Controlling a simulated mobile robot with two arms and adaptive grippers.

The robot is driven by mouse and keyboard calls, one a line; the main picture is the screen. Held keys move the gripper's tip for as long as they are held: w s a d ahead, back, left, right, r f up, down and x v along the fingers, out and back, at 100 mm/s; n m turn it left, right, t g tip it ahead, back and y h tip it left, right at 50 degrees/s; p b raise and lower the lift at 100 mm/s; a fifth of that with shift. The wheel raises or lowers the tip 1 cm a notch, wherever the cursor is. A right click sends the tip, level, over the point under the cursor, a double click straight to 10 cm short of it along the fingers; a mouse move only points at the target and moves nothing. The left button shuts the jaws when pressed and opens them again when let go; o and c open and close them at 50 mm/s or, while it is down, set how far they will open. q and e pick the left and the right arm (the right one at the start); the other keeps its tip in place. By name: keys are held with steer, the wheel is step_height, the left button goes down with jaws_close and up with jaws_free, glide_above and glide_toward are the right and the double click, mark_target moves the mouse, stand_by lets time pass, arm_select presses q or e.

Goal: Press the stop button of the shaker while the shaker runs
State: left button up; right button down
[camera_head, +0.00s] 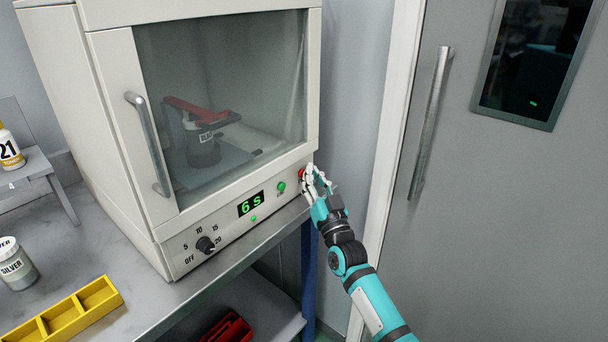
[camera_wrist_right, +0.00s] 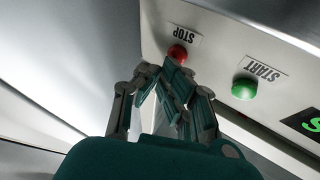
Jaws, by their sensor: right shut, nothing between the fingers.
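The shaker (camera_head: 115,140) is a cream cabinet with a closed glass door; its green display (camera_head: 250,204) reads "6 s". Behind the glass a dark container is held under a red clamp (camera_head: 190,106). The red stop button (camera_wrist_right: 177,54) is under the label STOP in the right wrist view; it shows partly in the head view (camera_head: 301,173). The green start button (camera_wrist_right: 244,89) is beside it. My right gripper (camera_head: 312,178) is shut and empty, its fingertips at the red button. Whether they touch it I cannot tell. My left gripper is not in view.
A dial (camera_head: 205,244) is on the shaker's lower front. A silver paint jar (camera_head: 16,264) and a yellow tray (camera_head: 98,293) are on the metal table at left. A grey door with a long handle (camera_head: 431,120) stands at right.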

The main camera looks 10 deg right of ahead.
steer(key=shift+w+a, duration=0.15)
stand_by(0.6)
steer(key=shift+s+d+p, duration=0.45)
steer(key=shift+s+d, duration=0.05)
steer(key=shift+s, duration=0.2)
steer(key=s+d+p, duration=0.1)
steer(key=s, duration=0.1)
steer(key=s+d+p, duration=0.1)
steer(key=s+d, duration=0.1)
stand_by(0.4)
